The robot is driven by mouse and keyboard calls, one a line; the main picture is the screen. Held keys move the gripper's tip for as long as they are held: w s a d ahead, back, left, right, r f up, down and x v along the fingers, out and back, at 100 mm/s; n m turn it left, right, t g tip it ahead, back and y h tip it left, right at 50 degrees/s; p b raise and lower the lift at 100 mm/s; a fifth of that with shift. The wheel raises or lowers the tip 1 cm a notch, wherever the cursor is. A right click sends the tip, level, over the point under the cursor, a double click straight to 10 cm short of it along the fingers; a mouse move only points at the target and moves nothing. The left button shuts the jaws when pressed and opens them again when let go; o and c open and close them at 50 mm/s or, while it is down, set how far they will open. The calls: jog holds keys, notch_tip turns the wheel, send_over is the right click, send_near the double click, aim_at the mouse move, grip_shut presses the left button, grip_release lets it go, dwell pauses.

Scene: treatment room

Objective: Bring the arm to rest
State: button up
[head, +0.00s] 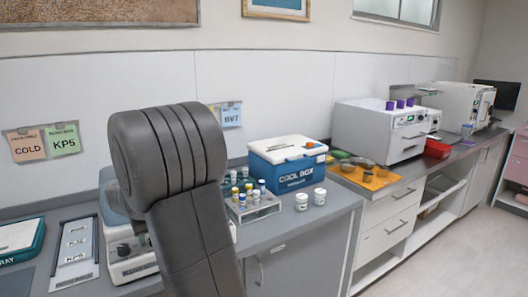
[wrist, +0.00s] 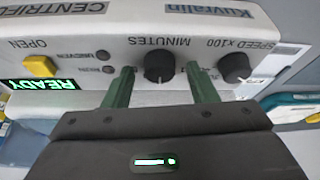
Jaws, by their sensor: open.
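My arm (head: 180,190) rises large and grey in the middle of the head view; its end is hidden there. The fingers point at the front panel of a white centrifuge (wrist: 215,22), one on either side of the black MINUTES knob (wrist: 159,64). I cannot tell whether they touch the panel. The panel also has a yellow OPEN button (wrist: 40,66), a SPEED knob (wrist: 235,67) and a lit READY display (wrist: 42,85). In the head view the centrifuge (head: 132,262) is partly hidden behind my arm.
A rack of tubes (head: 252,208), two white jars (head: 310,199) and a blue cool box (head: 288,165) stand right of my arm. A marked tray (head: 76,250) lies left. An orange mat (head: 375,180) with bowls lies farther right. Floor (head: 470,250) is clear at right.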

jog(key=v, duration=1.4)
jog(key=x, duration=1.3)
jog(key=shift+f, duration=0.2)
jog(key=shift+w+a+f, duration=0.1)
jog(key=shift+w+f, duration=0.1)
jog(key=shift+f, duration=0.05)
jog(key=shift+n+g+y, duration=0.3)
jog(key=shift+n, duration=0.6)
jog(key=shift+w+n+g+y, duration=0.1)
jog(key=shift+n+g+y, duration=0.25)
jog(key=shift+n, duration=0.75)
jog(key=shift+n+g+y, duration=0.15)
jog(key=shift+n+g, duration=0.3)
jog(key=shift+n, duration=0.65)
jog(key=n+g+p, duration=0.1)
jog(key=n, duration=0.1)
jog(key=n+g+p, duration=0.1)
jog(key=n, duration=0.2)
jog(key=shift+w+r+n+p, duration=0.15)
jog(key=shift+n+p, duration=0.15)
jog(key=shift+b+v, duration=0.3)
jog(key=shift+v, duration=2.65)
